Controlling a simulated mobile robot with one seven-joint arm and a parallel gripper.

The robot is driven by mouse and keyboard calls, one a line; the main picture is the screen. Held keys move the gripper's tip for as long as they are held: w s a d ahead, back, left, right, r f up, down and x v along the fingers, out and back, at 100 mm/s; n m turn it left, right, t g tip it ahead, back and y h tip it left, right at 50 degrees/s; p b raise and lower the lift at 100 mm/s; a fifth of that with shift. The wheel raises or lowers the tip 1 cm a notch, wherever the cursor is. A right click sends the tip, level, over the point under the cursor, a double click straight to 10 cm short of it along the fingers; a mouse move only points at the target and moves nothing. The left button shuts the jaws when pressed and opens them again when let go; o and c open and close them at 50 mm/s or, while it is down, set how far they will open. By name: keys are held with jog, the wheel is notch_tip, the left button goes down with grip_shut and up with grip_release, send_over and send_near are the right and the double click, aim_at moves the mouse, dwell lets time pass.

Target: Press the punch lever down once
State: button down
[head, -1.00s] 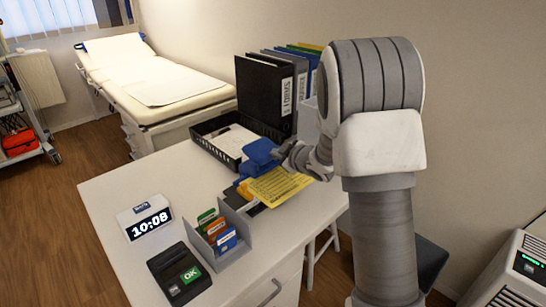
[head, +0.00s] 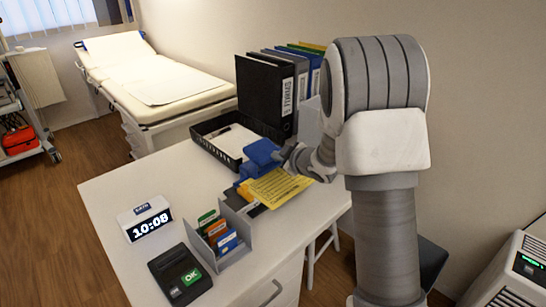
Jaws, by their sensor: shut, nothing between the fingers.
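The punch (head: 262,153) is blue and stands on the white desk, with its broad lever at the top. A yellow printed sheet (head: 283,187) lies at its front, and its far edge meets the punch. My gripper (head: 281,157) is at the right side of the punch, close to the lever. Its fingers are small and dark here and look shut, with nothing seen between them. I cannot tell whether they touch the lever. My arm hides part of the desk behind and to the right.
A black tray (head: 214,151) with paper and a pen lies behind the punch, beside upright binders (head: 264,97). In front are a grey card holder (head: 236,256), a clock (head: 144,219) and a black card terminal (head: 165,288). The desk's left part (head: 120,184) is clear.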

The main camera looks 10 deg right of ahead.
jog(key=shift+d+r+p, duration=0.1)
jog(key=shift+r+p, duration=0.25)
jog(key=shift+r, duration=0.1)
jog(key=shift+s+d+r+p, duration=0.2)
jog(key=shift+r+p, duration=0.3)
jog(key=shift+r, duration=0.2)
jog(key=shift+s+d+r+p, duration=0.1)
jog(key=shift+s+r+p, duration=0.15)
jog(key=shift+r+p, duration=0.4)
jog(key=shift+s+d+r+p, duration=0.2)
jog(key=shift+r+p, duration=0.2)
jog(key=shift+r, duration=0.35)
